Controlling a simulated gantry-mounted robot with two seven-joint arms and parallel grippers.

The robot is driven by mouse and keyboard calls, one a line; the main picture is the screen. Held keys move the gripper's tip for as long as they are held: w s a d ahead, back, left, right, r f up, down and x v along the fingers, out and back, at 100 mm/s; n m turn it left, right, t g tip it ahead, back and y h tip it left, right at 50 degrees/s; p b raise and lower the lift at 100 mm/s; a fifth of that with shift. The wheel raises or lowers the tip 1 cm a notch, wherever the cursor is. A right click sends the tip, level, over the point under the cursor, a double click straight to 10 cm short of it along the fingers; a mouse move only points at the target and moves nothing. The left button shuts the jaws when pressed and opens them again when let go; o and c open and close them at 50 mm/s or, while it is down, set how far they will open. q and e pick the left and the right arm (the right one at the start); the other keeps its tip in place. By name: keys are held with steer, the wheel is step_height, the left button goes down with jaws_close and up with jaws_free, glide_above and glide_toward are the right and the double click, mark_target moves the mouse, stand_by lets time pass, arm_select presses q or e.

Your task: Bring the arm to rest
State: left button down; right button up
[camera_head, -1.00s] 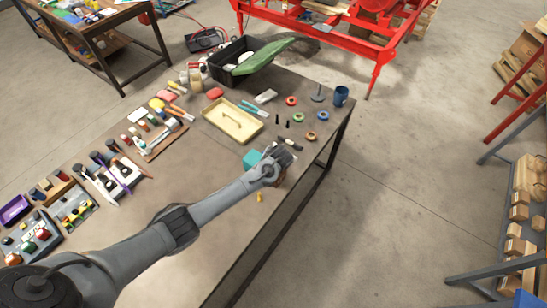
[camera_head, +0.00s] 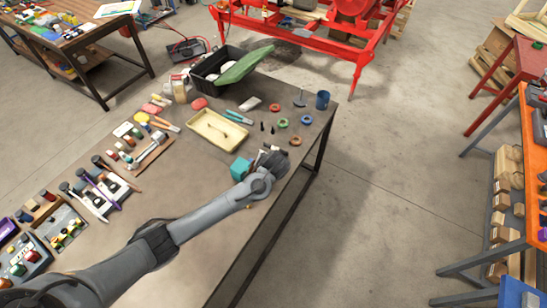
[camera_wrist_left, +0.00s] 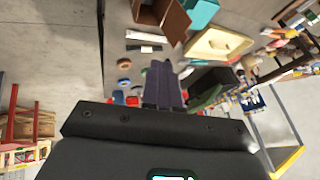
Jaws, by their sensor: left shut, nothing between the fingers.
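My left arm (camera_head: 210,215) reaches from the lower left of the head view over the workbench (camera_head: 190,180). Its gripper (camera_head: 274,156) is near the bench's right edge, just right of a teal box (camera_head: 240,167). In the left wrist view the two dark fingers (camera_wrist_left: 164,84) are together, with nothing between them. The teal box (camera_wrist_left: 203,12) and a brown open box (camera_wrist_left: 176,20) show beyond them there. I cannot tell the gripper's exact height above the bench. My right gripper is in neither view.
A yellow tray (camera_head: 217,130), coloured rings (camera_head: 281,123) and a blue cup (camera_head: 322,100) lie beyond the gripper. A black bin with a green lid (camera_head: 245,65) stands at the back. Rows of tools cover the bench's left. Open floor (camera_head: 370,200) lies right of the bench.

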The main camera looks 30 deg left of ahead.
arm_select(q)
steer(key=s+d+f+g+p, duration=0.25)
steer(key=s+f, duration=0.55)
steer(key=s, duration=0.4)
steer(key=s+d+g+h+p, duration=0.1)
steer(key=s+d+h+p, duration=0.4)
steer(key=s, duration=0.9)
steer(key=s+d+r+m, duration=0.1)
steer(key=s+r, duration=0.7)
steer(key=r, duration=0.2)
step_height(320, 180, up, 10)
steer(key=w+m+t, duration=0.2)
steer(key=shift+a+p, duration=0.25)
steer(key=shift+p, duration=0.2)
steer(key=shift+t, duration=0.25)
